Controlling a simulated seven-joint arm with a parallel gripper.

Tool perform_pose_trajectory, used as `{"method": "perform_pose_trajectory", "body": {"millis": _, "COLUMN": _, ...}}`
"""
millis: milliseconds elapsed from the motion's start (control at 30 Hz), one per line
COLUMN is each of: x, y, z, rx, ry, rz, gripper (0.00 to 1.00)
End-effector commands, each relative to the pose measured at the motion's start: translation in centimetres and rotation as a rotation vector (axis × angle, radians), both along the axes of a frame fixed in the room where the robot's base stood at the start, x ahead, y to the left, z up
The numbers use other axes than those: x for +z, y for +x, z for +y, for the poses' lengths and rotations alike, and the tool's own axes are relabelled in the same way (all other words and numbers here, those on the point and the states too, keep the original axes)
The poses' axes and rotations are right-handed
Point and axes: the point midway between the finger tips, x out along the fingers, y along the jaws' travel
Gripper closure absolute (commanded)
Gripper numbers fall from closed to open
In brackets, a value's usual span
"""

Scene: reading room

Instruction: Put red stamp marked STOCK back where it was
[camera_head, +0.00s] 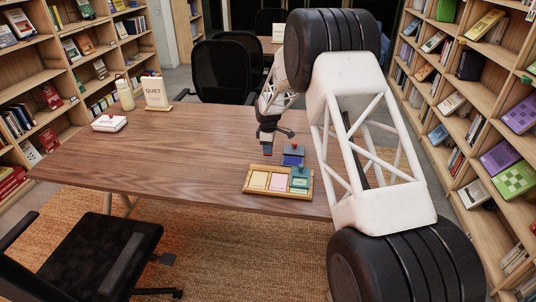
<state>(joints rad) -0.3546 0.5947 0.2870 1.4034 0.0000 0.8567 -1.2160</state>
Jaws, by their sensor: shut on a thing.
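My gripper (267,140) is above the dark wooden table, behind the left part of a shallow wooden tray (247,187). It is shut on a small dark-and-red thing, which looks like the red stamp (267,150); the STOCK marking is too small to read. The stamp appears to be just above the table, but I cannot tell whether it touches. The tray has a cream pad (258,180) at left, a pink pad (278,182) in the middle and a teal stamp (299,177) at right.
A blue block-like thing (292,160) stands behind the tray, right of my gripper. A white box (109,123), a bottle (124,95) and a QUIET sign (156,91) stand at the table's far left. The table's middle left is clear. Chairs and bookshelves surround it.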

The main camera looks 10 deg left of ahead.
Motion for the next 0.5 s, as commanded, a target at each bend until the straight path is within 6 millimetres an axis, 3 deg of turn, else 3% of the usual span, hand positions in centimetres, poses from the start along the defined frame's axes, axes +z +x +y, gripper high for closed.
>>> {"method": "perform_pose_trajectory", "body": {"millis": 500, "x": -3.5, "y": 0.0, "z": 0.0, "rx": 0.0, "ry": 0.0, "rz": -0.001, "gripper": 0.92}}
